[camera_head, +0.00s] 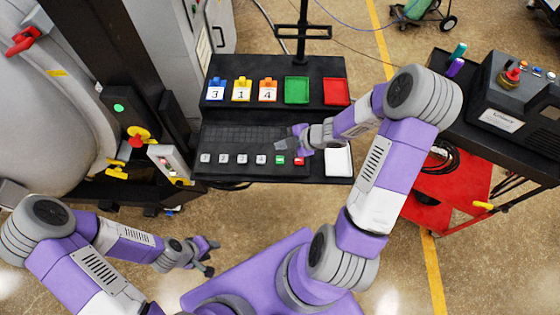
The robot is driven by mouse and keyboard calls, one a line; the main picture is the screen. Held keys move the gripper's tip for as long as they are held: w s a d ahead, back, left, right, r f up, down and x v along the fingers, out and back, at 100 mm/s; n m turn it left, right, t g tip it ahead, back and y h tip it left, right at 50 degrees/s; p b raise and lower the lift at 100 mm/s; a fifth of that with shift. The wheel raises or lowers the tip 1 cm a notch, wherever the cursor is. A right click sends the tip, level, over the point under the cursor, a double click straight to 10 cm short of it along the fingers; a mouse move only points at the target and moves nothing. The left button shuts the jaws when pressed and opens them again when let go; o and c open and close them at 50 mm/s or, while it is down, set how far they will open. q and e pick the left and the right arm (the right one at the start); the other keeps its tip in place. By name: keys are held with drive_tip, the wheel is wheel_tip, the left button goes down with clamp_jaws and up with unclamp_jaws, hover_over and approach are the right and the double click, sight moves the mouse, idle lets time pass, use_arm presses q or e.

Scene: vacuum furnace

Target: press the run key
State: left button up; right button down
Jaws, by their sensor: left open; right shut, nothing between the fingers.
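A dark console (235,172) carries a front row with several white keys (223,158), a green key (280,159) and a red key (299,161). The lettering on the green and red keys is too small to read, so I cannot tell by label which is the run key. My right gripper (284,143) is shut and empty. It is over the console, just behind the green key in the picture, and its height above the surface is unclear. My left gripper (212,257) is open and empty, low in front of the console.
Blue (215,90), yellow (241,90) and orange (267,90) numbered pieces stand at the back, beside green (297,90) and red (336,92) trays. A white pad (338,160) is at the right. The furnace (50,130) stands left, a red cart (425,200) right.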

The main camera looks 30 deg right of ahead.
drive_tip(key=b, duration=0.5)
hover_over(283, 161)
wheel_tip(283, 161, down, 6)
drive_tip(key=shift+w+a+r, duration=0.1)
drive_tip(key=shift+f+b, duration=0.3)
drive_tip(key=shift+f, duration=0.1)
idle(1.2)
drive_tip(key=shift+f+b, duration=0.3)
drive_tip(key=shift+f, duration=0.1)
drive_tip(key=shift+f+b, duration=0.35)
drive_tip(key=shift+f, duration=0.1)
idle(0.6)
drive_tip(key=shift+r, duration=0.1)
drive_tip(key=shift+r+p, duration=0.8)
drive_tip(key=shift+p, duration=0.2)
